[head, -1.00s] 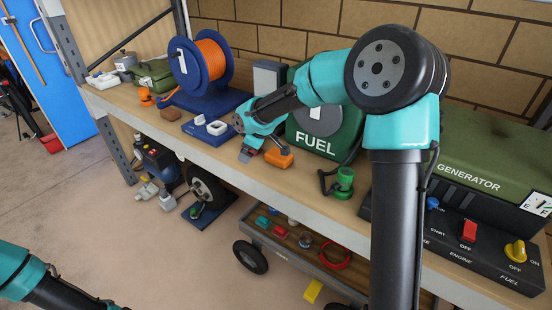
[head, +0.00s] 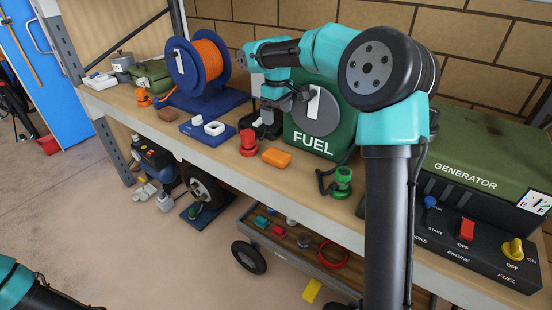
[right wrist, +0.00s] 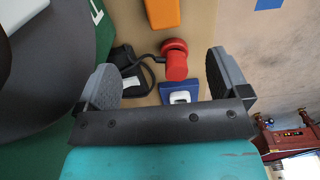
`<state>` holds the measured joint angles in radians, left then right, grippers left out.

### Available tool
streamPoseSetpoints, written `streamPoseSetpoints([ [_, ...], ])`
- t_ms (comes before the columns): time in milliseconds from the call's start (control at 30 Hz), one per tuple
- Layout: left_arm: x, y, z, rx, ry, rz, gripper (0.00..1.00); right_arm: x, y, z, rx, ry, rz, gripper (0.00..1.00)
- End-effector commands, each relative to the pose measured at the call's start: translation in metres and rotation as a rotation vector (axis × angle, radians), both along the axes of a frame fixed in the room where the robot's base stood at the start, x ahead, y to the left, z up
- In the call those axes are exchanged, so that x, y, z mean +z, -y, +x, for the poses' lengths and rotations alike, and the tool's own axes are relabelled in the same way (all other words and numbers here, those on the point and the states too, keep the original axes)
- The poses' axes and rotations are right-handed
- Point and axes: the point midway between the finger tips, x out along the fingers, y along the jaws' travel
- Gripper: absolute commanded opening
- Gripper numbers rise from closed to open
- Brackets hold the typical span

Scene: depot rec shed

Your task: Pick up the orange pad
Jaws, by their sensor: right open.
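The orange pad (head: 276,157) lies flat on the workbench, right of a red knob-like piece (head: 248,143). In the right wrist view the pad (right wrist: 163,12) shows at the top edge, partly cut off. My right gripper (head: 285,106) is open and empty, above the bench and behind the pad, in front of the green fuel can. In the right wrist view its spread fingers (right wrist: 163,80) have the red piece (right wrist: 175,60) and bench between them, with the pad beyond the fingertips. My left arm shows at the lower left corner; its gripper is out of view.
The green fuel can (head: 318,122) stands close behind the pad. A green nozzle (head: 342,180) is to the right and a blue tray (head: 208,130) to the left. The orange cable reel (head: 205,62) stands farther left. The bench's front edge (head: 225,166) is near.

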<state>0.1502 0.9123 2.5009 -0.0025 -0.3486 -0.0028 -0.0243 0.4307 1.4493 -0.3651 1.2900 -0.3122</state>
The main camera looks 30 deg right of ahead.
Motion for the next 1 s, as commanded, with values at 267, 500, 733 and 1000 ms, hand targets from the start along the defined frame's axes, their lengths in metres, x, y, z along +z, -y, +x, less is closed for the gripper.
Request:
streamPoseSetpoints([
  [267, 0.000, 0.000, 0.000, 0.000, 0.000, 0.000, 0.74, -0.019, 0.000, 0.000, 0.002, -0.002, 0.000, 0.94],
  [500, 0.000, 0.000, 0.000, 0.000, 0.000, 0.000, 0.74, -0.059, 0.000, -0.001, 0.002, -0.002, 0.000, 0.94],
  [733, 0.000, 0.000, 0.000, 0.000, 0.000, 0.000, 0.74, -0.098, 0.000, -0.001, 0.001, -0.002, 0.000, 0.94],
  [1000, 0.000, 0.000, 0.000, 0.000, 0.000, 0.000, 0.74, -0.123, -0.001, 0.000, 0.002, 0.000, 0.000, 0.94],
])
